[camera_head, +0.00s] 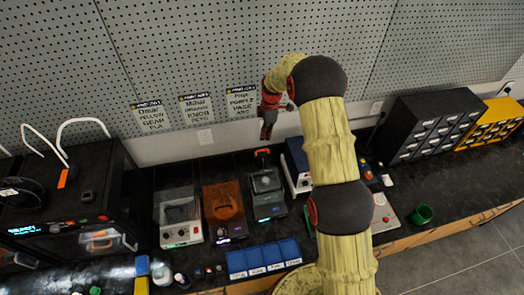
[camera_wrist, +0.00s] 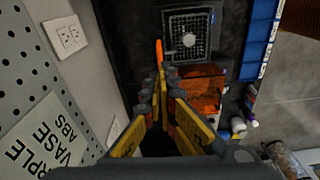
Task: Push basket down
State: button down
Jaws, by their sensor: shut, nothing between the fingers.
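The basket (camera_wrist: 188,33) shows in the wrist view as a pale mesh grid inside a dark square machine. An orange handle (camera_wrist: 159,52) stands at its left edge. In the head view the dark machine (camera_head: 267,198) is on the bench, with the orange handle (camera_head: 262,152) at its back. My gripper (camera_head: 266,136) is above and behind the handle in the head view, pointing down. In the wrist view my gripper (camera_wrist: 164,76) is shut and empty, its fingertips overlapping the area just below the handle. I cannot tell whether it touches the handle.
An orange machine (camera_head: 223,208) and a grey machine (camera_head: 180,216) stand left of the dark one. A white-and-blue device (camera_head: 297,168) is close on its right. Blue bins (camera_head: 264,259) lie in front. The pegboard wall (camera_head: 210,60) is close behind my gripper.

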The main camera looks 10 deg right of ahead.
send_over(264, 154)
jog(key=shift+a+f+b, duration=0.15)
jog(key=shift+f+b, duration=0.3)
jog(key=shift+f, duration=3.05)
notch_tip(264, 154, down, 8)
jog(key=b, duration=0.6)
jog(key=shift+r, duration=0.1)
jog(key=d, duration=0.1)
jog(key=d+r+b, duration=0.1)
jog(key=d, duration=0.1)
jog(key=shift+s+r, duration=0.1)
jog(key=shift+s, duration=0.05)
notch_tip(264, 154, up, 12)
jog(key=d, duration=0.1)
